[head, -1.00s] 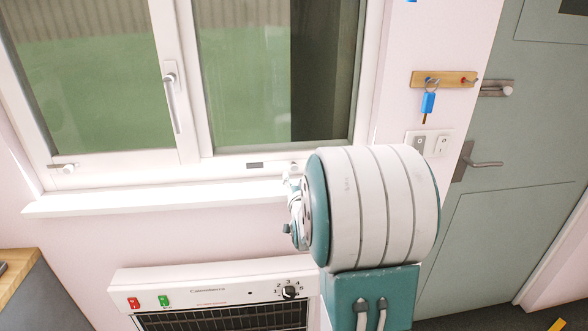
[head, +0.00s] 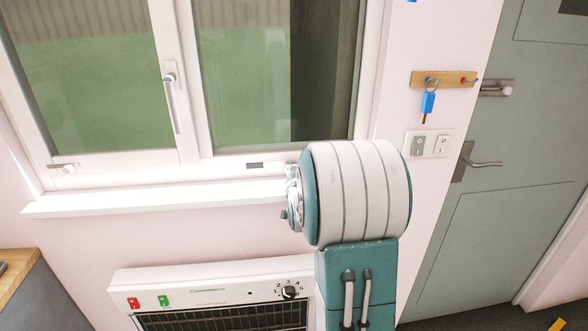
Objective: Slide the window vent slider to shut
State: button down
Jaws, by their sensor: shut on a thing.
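The window vent slider (head: 255,165) shows as a small dark grey strip on the lower frame of the right window pane, just above the sill. Its right end is at my gripper (head: 291,170), which shows only as a small white and teal part at the left edge of my arm. My gripper is at the lower window frame and is shut on the slider. The fingertips and the gripped part are mostly hidden behind my large white and teal arm joint, so the exact grip is not visible.
A white sill (head: 150,197) runs below the window. A heater (head: 215,290) stands below it. A similar small latch (head: 66,168) sits on the left pane's frame. A window handle (head: 172,95), light switches (head: 430,144), a key rack (head: 443,79) and a grey door (head: 500,210) are around.

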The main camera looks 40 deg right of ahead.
aim_at(273, 164)
jog(key=w+a, duration=0.2)
jog(key=a, duration=0.2)
jog(key=shift+w+a, duration=0.3)
jog(key=shift+w, duration=0.1)
jog(key=shift+d+r, duration=0.1)
jog(key=shift+c, duration=2.3)
grip_release()
jog(key=v, duration=1.2)
jog(key=shift+w+a, duration=0.15)
jog(key=shift+a, duration=0.05)
